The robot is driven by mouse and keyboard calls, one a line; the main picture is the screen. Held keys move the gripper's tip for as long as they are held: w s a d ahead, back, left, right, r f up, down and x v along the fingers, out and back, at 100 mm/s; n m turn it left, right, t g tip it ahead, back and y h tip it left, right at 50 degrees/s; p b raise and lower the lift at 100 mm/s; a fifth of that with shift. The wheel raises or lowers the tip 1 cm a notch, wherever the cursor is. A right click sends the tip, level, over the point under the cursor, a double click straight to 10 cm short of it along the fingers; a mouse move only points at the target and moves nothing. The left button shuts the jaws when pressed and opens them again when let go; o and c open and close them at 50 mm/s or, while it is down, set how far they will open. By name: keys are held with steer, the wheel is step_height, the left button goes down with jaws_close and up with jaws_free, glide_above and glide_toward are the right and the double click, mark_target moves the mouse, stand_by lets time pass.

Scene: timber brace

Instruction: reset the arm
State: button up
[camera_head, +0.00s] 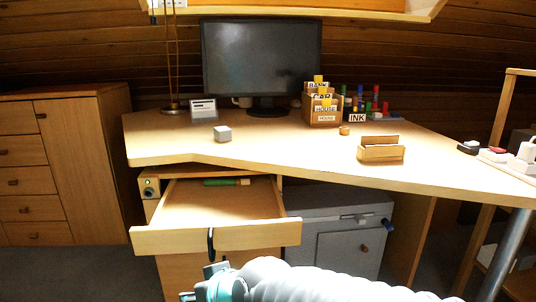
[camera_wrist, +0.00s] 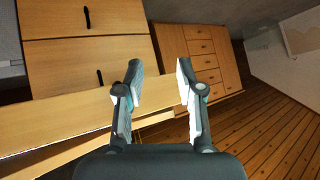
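My gripper (camera_wrist: 159,82) is open and empty in the wrist view, its two fingers apart. Behind its fingers are the open desk drawer's front and a wooden cabinet. In the head view my arm (camera_head: 300,283) comes in along the bottom edge, and my gripper (camera_head: 203,288) shows only partly there, in front of and below the open drawer (camera_head: 214,236). The drawer has a dark handle. A green item (camera_head: 222,182) lies at the back inside the drawer.
The desk (camera_head: 260,150) carries a grey cube (camera_head: 222,133), a monitor (camera_head: 262,58), a wooden file box (camera_head: 322,112) and a small wooden holder (camera_head: 381,152). A grey cabinet (camera_head: 335,235) stands under the desk. A wooden cabinet (camera_head: 90,160) with drawers stands at left.

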steer(key=s+d+r+m+h+p, duration=0.2)
steer(key=d, duration=0.7)
steer(key=s+d+r+m+h+p, duration=0.2)
steer(key=s+d+p, duration=0.1)
steer(key=d, duration=0.7)
steer(key=s+d+r+m+g+h+p, duration=0.1)
steer(key=s+d+r+m+h+p, duration=0.1)
steer(key=d, duration=0.7)
steer(key=shift+s+d+r+h+p, duration=0.2)
steer(key=shift+s+r+h+p, duration=0.1)
steer(key=shift+r+h+p, duration=0.25)
